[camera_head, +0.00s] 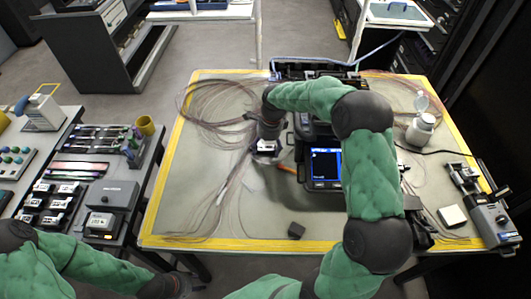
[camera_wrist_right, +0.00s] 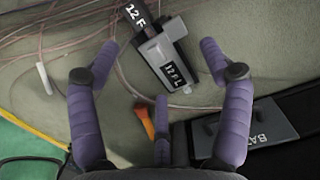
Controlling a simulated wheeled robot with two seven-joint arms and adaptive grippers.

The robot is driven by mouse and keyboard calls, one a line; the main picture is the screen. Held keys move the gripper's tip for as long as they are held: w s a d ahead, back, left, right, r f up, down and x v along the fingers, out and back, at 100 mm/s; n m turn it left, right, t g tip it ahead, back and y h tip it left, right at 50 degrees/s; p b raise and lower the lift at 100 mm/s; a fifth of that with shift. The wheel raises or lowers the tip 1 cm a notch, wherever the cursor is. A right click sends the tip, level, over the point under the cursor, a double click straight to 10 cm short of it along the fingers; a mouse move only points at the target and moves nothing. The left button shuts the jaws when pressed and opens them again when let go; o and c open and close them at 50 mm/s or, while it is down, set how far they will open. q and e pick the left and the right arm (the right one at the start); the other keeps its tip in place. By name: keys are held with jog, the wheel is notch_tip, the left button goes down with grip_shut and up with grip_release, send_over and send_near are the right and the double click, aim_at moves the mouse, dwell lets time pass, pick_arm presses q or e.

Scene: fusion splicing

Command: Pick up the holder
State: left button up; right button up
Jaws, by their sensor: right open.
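The holder (camera_wrist_right: 165,58) is a small grey block with a dark numbered label, lying on the mat among thin fibres. In the head view the holder (camera_head: 265,147) shows just below my right gripper (camera_head: 266,135). In the right wrist view my right gripper (camera_wrist_right: 160,72) is open. Its purple fingers are spread on either side of the holder and apart from it, with a third finger below. My left gripper (camera_head: 180,285) is a dark shape low at the left, away from the holder; its fingers are not clear.
A splicer with a lit screen (camera_head: 326,166) stands right of the holder, partly hidden by my right arm. An orange item (camera_wrist_right: 146,122) lies near the holder. A small dark block (camera_head: 296,230) lies in front.

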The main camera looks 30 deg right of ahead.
jog(key=shift+f, duration=0.35)
jog(key=shift+r, duration=0.1)
jog(key=c, duration=1.3)
jog(key=shift+c, duration=0.2)
jog(key=shift+r, duration=0.15)
jog(key=shift+r+p, duration=0.4)
jog(key=shift+r, duration=0.25)
jog(key=s+a+r+p, duration=0.6)
jog(key=s+a+r, duration=0.2)
jog(key=s+r, duration=0.3)
jog(key=shift+s+r, duration=0.2)
